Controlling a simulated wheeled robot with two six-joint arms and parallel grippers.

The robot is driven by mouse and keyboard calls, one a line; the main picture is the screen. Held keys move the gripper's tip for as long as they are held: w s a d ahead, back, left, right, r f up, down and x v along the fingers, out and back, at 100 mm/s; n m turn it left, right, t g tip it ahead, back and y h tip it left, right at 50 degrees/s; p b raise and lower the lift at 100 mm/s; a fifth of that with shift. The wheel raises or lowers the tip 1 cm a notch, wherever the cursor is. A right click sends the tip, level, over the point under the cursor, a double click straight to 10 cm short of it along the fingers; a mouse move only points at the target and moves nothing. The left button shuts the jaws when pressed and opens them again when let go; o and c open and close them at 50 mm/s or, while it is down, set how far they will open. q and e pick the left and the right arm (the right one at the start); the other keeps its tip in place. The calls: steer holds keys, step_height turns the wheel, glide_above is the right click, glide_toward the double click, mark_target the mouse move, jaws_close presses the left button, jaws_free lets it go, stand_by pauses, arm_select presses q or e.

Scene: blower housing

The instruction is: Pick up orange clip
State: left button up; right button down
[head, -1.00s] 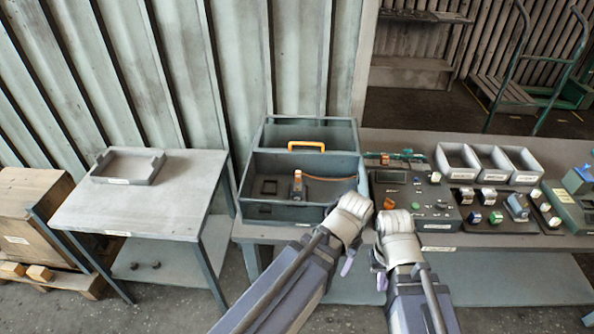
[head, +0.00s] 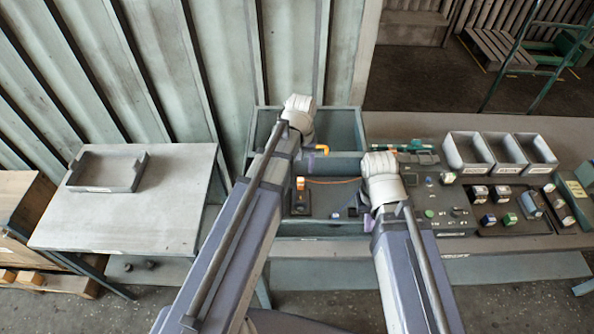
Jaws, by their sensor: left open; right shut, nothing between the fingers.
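An orange clip (head: 322,151) sits on the dividing wall of the grey blower housing (head: 345,125). Only its right end shows; my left wrist and forearm cover the rest. My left gripper (head: 311,161) is beside the clip, open, with a bit of purple finger showing and the rest hidden under the arm. I cannot tell whether it touches the clip. My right gripper (head: 368,222) is shut and empty at the right front of the housing, also mostly hidden by its arm.
An orange-topped part (head: 300,184) stands inside the housing with a thin orange wire. Right of it are a panel with small parts (head: 450,212) and three grey bins (head: 507,170). A side table (head: 150,220) at left holds a grey tray (head: 105,187).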

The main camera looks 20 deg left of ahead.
mark_target(301, 179)
arm_select(q)
steer(key=shift+w, duration=0.15)
steer(key=shift+f+b, duration=0.75)
steer(key=shift+b, duration=0.05)
steer(key=shift+f+b, duration=0.65)
step_height(301, 179, down, 5)
steer(key=b, duration=0.5)
steer(key=shift+w+f, duration=0.1)
jaws_close()
